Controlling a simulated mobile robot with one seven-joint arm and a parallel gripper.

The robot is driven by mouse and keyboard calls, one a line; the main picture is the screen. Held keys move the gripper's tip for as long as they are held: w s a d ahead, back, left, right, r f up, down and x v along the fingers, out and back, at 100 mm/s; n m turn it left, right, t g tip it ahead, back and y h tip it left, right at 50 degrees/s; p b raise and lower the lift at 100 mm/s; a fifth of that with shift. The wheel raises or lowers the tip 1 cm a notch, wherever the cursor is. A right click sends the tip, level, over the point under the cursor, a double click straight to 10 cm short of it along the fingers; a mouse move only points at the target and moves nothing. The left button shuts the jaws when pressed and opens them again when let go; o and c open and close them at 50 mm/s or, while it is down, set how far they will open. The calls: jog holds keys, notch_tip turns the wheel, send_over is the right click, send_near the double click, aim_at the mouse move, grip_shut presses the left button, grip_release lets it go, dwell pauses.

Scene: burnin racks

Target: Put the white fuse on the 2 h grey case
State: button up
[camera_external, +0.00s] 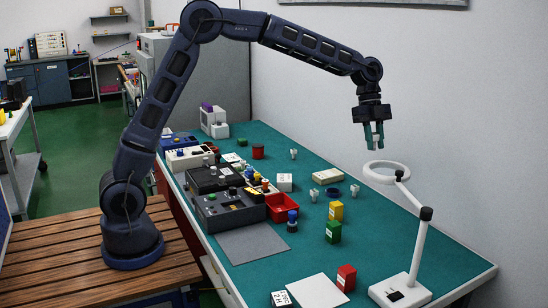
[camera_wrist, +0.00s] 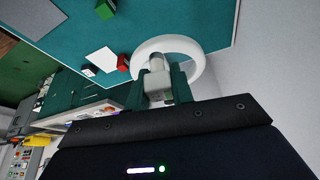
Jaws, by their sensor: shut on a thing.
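My gripper (camera_external: 374,143) hangs high over the right side of the bench, above the ring lamp. It is shut on a small whitish piece, which looks like the white fuse; it shows between the fingers in the wrist view (camera_wrist: 157,84). A small block marked "2 H" (camera_external: 281,299) stands at the front edge of the bench, beside a white sheet (camera_external: 317,291). A dark grey case (camera_external: 222,212) sits at the left of the bench, with another dark case (camera_external: 203,183) behind it. I cannot read any 2 h mark on the cases.
The ring lamp (camera_external: 385,173) on its white stand is just below my gripper. A red tray (camera_external: 284,208), grey mat (camera_external: 254,244) and several small whitish pieces lie around.

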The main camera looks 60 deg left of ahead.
jog(key=s+d+m+g, duration=0.2)
jog(key=s+d+m, duration=0.2)
jog(key=s+d, duration=0.6)
jog(key=m+g+y, duration=0.2)
jog(key=m+y, duration=0.3)
jog(key=m, duration=0.7)
send_over(274, 301)
jog(key=w, duration=0.1)
jog(key=f, duration=2)
jog(key=shift+w+f, duration=0.25)
jog(key=shift+f, duration=2.45)
jog(key=shift+f, duration=0.15)
jog(key=o, duration=1)
